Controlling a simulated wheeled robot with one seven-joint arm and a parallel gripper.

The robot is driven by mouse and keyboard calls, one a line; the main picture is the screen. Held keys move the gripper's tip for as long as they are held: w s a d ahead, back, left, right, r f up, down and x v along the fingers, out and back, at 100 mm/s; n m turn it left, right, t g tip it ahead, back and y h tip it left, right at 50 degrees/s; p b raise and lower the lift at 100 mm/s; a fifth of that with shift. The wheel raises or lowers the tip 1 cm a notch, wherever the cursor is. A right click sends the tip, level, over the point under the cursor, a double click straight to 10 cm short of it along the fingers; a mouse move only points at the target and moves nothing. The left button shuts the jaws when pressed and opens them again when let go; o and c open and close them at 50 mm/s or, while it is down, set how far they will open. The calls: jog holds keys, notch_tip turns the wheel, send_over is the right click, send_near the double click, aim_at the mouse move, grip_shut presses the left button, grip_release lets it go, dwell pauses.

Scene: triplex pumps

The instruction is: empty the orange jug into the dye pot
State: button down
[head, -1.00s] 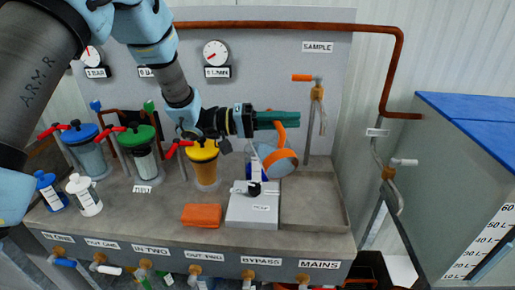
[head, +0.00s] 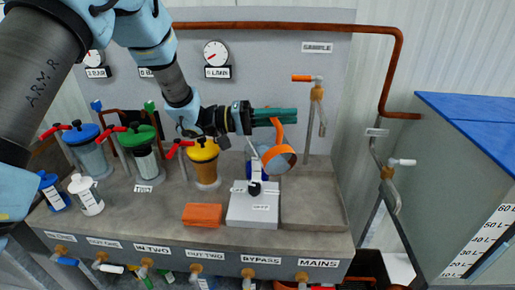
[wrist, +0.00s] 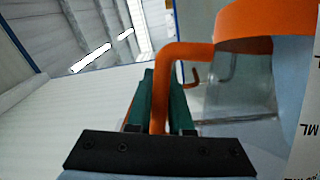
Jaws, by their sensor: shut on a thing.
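The orange jug (head: 293,156) has an orange rim and handle and a pale body. It hangs tipped in the air, its mouth turned partly toward the head camera. My gripper (head: 290,116), with green fingers, is shut on its handle, above the bench. In the wrist view the orange handle (wrist: 182,52) passes between the green fingers, and the orange rim (wrist: 262,22) is at upper right. A blue vessel (head: 257,170) shows partly behind the jug and the grey scale's post; I cannot tell whether it is the dye pot. No liquid stream is visible.
An orange block (head: 202,215) lies left. A yellow-lidded canister (head: 205,172) stands near my wrist. A tap (head: 318,93) rises to the right.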

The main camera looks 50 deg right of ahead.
aim_at(289, 148)
jog(key=shift+w+d+r+n+p, duration=0.25)
jog(key=shift+w+r+n+p, duration=0.1)
jog(key=shift+w+p, duration=0.15)
jog(key=shift+w+d+r+n+p, duration=0.25)
jog(key=shift+w+n+p, duration=0.1)
jog(key=shift+p, duration=0.2)
dwell(0.5)
